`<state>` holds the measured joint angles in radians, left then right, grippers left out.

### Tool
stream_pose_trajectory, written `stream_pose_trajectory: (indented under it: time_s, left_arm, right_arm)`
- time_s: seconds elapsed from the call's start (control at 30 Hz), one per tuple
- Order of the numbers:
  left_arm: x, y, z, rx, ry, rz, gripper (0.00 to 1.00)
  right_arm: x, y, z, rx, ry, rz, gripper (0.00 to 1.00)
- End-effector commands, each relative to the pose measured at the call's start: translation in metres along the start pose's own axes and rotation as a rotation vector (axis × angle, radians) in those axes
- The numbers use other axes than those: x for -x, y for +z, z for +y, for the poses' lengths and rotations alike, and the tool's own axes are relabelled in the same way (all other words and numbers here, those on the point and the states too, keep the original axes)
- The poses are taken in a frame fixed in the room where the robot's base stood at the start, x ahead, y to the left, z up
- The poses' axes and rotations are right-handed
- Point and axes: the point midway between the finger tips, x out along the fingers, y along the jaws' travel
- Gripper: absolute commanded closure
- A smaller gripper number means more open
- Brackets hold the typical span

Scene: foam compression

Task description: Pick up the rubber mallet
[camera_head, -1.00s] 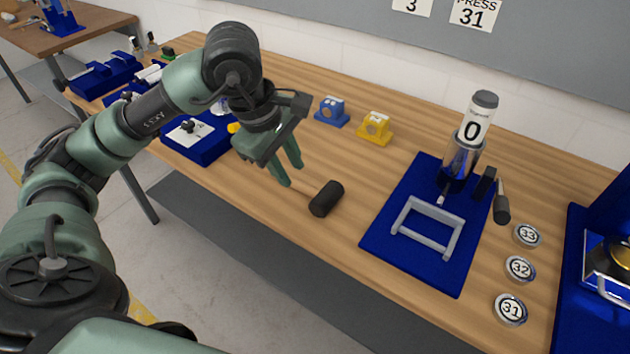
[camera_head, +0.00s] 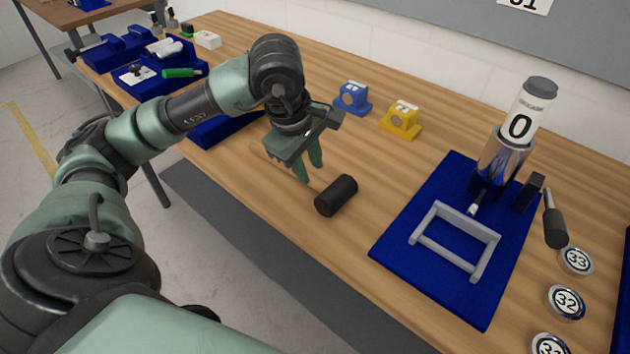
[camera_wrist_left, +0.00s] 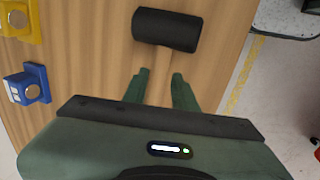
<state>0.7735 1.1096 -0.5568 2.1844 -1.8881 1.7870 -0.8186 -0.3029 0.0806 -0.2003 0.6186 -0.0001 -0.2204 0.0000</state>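The rubber mallet (camera_head: 336,195) lies on its side on the wooden bench, its black cylindrical head near the front edge. Its light wooden handle runs left from the head and blends with the bench top. My left gripper (camera_head: 312,173) points down over the handle, just left of the head. In the left wrist view the mallet head (camera_wrist_left: 166,30) lies beyond the fingertips, clear of them. The left fingers (camera_wrist_left: 160,75) are apart, with wood colour showing between them; contact with the handle cannot be told. My right gripper is in neither view.
Blue (camera_head: 352,98) and yellow (camera_head: 400,118) blocks stand behind the mallet. Round numbered weights (camera_head: 566,301) lie at right. Blue trays with tools fill the far left.

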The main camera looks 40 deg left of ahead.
Motion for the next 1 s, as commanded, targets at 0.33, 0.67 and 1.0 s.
stream_pose_trajectory:
  time_s: [0.33, 0.67, 1.0]
  left_arm:
    - [-0.043, -0.003, -0.002, 0.001, -0.002, -0.001, 0.73]
    - [-0.043, -0.003, -0.001, 0.0, 0.0, -0.001, 1.0]
    - [-0.043, -0.003, -0.001, 0.001, 0.001, -0.001, 1.0]
  right_arm:
    - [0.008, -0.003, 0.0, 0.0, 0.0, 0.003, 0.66]
    - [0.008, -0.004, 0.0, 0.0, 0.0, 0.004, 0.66]
    - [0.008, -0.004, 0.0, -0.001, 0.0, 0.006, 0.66]
